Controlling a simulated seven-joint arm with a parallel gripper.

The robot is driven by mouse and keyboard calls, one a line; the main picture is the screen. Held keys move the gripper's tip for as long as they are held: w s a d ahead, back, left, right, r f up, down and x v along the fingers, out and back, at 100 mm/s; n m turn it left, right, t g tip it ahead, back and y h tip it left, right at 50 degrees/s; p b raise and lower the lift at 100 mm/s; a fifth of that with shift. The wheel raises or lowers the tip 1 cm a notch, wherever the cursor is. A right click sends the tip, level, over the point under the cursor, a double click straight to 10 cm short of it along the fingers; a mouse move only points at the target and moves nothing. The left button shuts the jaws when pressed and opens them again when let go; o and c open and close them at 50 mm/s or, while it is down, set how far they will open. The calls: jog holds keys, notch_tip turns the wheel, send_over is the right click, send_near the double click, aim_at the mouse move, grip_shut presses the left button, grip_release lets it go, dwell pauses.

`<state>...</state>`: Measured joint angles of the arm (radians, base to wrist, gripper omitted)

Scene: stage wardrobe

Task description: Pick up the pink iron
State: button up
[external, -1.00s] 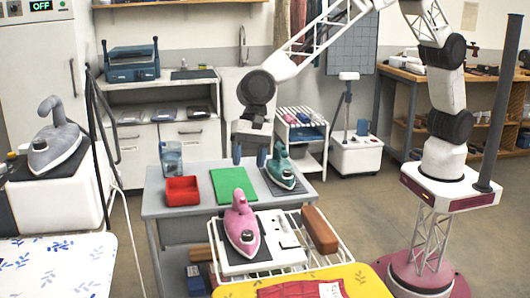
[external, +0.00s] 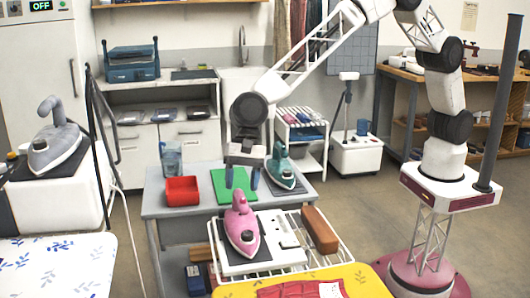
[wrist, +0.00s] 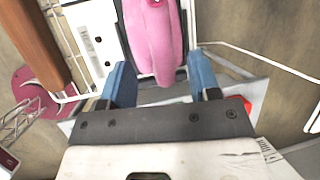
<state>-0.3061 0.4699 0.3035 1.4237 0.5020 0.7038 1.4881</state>
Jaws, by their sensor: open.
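The pink iron (external: 242,226) stands on a dark pad on a white board over a wire rack, in front of the grey table. Its pink body also shows in the wrist view (wrist: 154,42), beyond and between my fingers. My gripper (external: 243,182) is open and empty, its blue fingertips just above and behind the iron's top. In the wrist view my gripper (wrist: 159,83) has one finger on each side of the iron's line. I cannot tell whether the fingers touch it.
A teal iron (external: 282,168) stands close behind my gripper to the right. A green mat (external: 220,190) and a red tray (external: 182,191) lie on the grey table. A brown wooden block (external: 319,229) lies right of the pink iron. A grey iron (external: 55,145) stands far left.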

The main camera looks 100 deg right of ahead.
aim_at(239, 192)
jog(key=shift+a+f, duration=0.1)
jog(key=shift+f, duration=0.1)
jog(key=shift+x, duration=2.55)
jog(key=shift+w, duration=0.2)
jog(key=shift+r, duration=0.1)
grip_shut()
jog(key=shift+r, duration=0.1)
jog(key=shift+r, duration=0.75)
notch_tip(239, 192, up, 2)
jog(key=shift+r, duration=0.1)
jog(key=s+d, duration=0.3)
jog(key=s, duration=0.4)
jog(key=s+d+r, duration=0.1)
jog(key=s+d, duration=0.1)
jog(key=s, duration=0.6)
jog(key=shift+d, duration=0.4)
